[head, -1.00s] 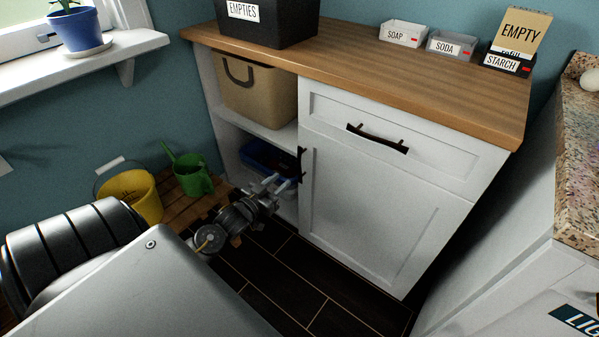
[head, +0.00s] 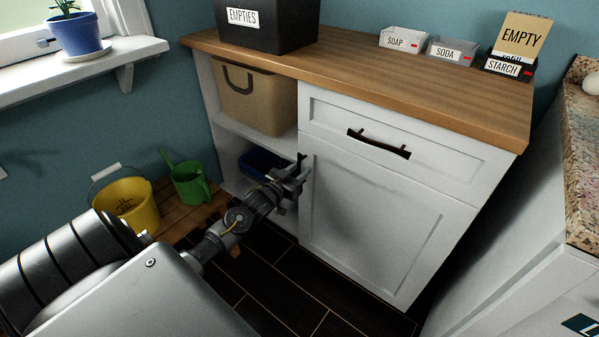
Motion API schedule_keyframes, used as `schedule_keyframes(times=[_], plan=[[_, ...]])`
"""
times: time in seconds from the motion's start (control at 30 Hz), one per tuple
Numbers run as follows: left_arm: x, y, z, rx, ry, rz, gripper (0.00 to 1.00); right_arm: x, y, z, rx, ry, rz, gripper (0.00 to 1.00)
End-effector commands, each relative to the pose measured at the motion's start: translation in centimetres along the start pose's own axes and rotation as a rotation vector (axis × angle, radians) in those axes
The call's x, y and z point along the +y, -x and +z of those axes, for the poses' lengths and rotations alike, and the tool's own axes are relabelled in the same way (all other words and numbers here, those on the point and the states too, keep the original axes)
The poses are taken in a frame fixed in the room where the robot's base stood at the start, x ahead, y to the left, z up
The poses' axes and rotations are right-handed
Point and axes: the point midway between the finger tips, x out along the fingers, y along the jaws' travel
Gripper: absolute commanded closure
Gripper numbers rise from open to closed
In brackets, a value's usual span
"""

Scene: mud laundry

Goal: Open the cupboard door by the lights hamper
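The white cupboard door (head: 370,225) sits below a drawer in the wooden-topped cabinet and looks closed. Its dark upright handle (head: 301,163) is at the door's left edge, partly hidden by my gripper. My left gripper (head: 298,172) is at this handle, with its fingers overlapping it in the picture. I cannot tell whether the fingers are around it, touching it or shut. The lights hamper shows only as a white front with a cut-off dark label (head: 582,325) at the lower right. My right gripper is not in view.
The drawer has a dark handle (head: 378,144). Left of the door are open shelves with a tan basket (head: 255,100) and a blue bin (head: 262,160). A yellow bucket (head: 128,205) and green watering can (head: 188,182) stand at left. Dark floor (head: 290,290) before the door is clear.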

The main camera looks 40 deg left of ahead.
Motion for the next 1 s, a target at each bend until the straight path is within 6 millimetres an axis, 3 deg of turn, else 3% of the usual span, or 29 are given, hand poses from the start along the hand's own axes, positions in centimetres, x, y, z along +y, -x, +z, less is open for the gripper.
schedule_keyframes(times=[0.3, 0.6, 1.0], plan=[[0.00, -0.31, -0.03, 0.000, 0.000, 0.000, 0.65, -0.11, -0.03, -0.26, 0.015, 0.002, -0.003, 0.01], [0.01, -0.29, -0.02, 0.000, 0.000, 0.000, 1.00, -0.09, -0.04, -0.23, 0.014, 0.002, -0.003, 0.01], [0.34, -0.09, -0.06, -0.001, 0.002, -0.002, 1.00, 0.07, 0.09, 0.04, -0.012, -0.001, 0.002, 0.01]])
